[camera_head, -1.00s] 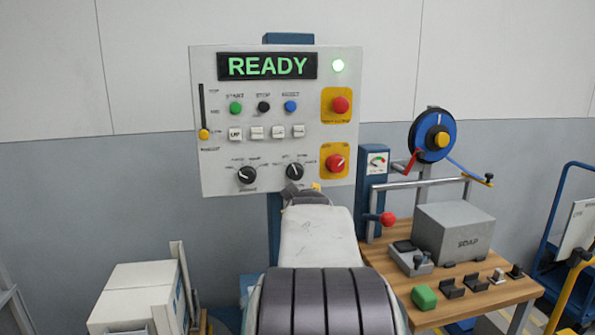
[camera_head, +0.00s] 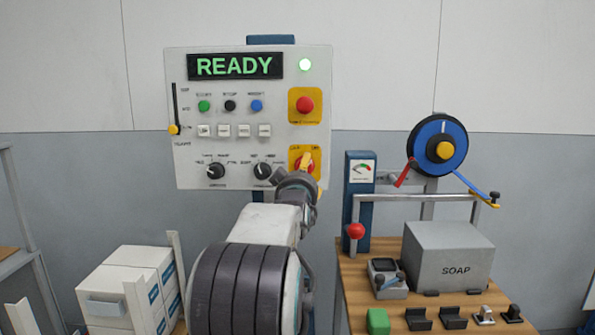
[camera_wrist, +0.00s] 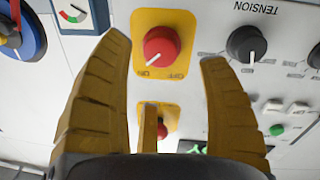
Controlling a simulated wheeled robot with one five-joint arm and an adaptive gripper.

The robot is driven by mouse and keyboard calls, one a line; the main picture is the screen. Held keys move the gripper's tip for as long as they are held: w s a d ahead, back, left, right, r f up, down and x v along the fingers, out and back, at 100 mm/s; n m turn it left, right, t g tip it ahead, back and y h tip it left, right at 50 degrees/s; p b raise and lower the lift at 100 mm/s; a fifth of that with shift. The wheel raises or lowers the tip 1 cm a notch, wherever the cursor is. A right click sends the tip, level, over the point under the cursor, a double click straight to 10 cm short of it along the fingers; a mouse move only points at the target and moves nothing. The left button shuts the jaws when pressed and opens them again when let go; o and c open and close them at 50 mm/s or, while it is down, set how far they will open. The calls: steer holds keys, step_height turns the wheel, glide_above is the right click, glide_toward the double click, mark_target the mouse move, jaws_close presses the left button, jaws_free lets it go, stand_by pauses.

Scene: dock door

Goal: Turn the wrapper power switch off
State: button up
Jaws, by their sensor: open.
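The power switch is a red rotary knob with a white pointer mark on a yellow plate (camera_head: 295,153), at the control panel's lower right. The head view shows it partly covered by my gripper (camera_head: 307,164). The upside-down wrist view shows the red knob (camera_wrist: 161,46) clearly, its white mark slanting down and slightly left towards small labels I cannot read surely. My gripper (camera_wrist: 164,52) is open, with its yellow fingers on either side of the knob in the picture. I cannot tell whether they touch it.
The red mushroom button (camera_head: 305,104) is directly above the switch. The TENSION knob (camera_wrist: 249,44) is close beside it, with another dial (camera_head: 216,171) farther left. A bench with a grey SOAP box (camera_head: 448,252) stands at right, white boxes (camera_head: 125,280) at lower left.

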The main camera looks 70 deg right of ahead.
steer(key=p+x, duration=0.2)
steer(key=x, duration=0.4)
steer(key=shift+d, duration=0.2)
steer(key=shift+w, duration=0.1)
steer(key=shift+a+f, duration=0.1)
steer(key=c, duration=1.2)
